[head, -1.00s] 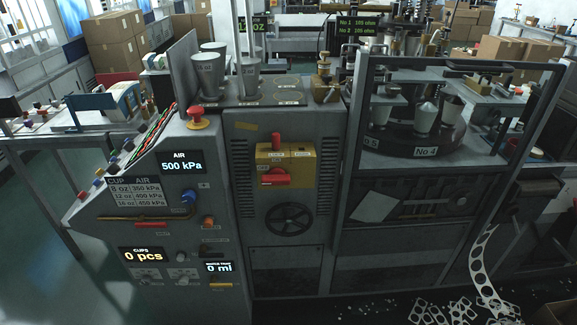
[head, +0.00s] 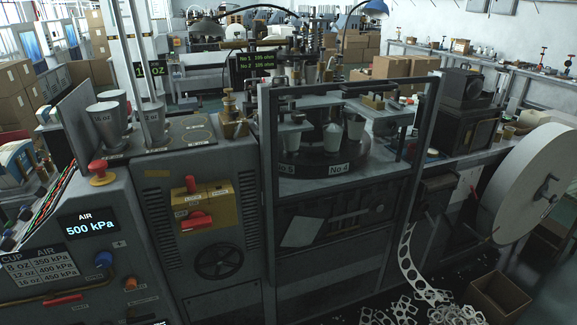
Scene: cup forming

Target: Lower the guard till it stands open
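The guard (head: 380,82) is a dark metal frame with a top bar and two side posts. It stands upright in front of the cup-forming turret (head: 318,165). The turret and its cups show through the frame; whether a clear pane fills it I cannot tell. The turret carries labels, one reading No 4. Neither of my grippers is in the head view, and nothing is seen touching the guard.
A yellow box with a red handle (head: 196,221) and a black handwheel (head: 218,262) are on the machine front. A red button (head: 98,167) is at left. A large paper reel (head: 530,185) stands at right. Punched paper scrap (head: 410,265) hangs down to the floor.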

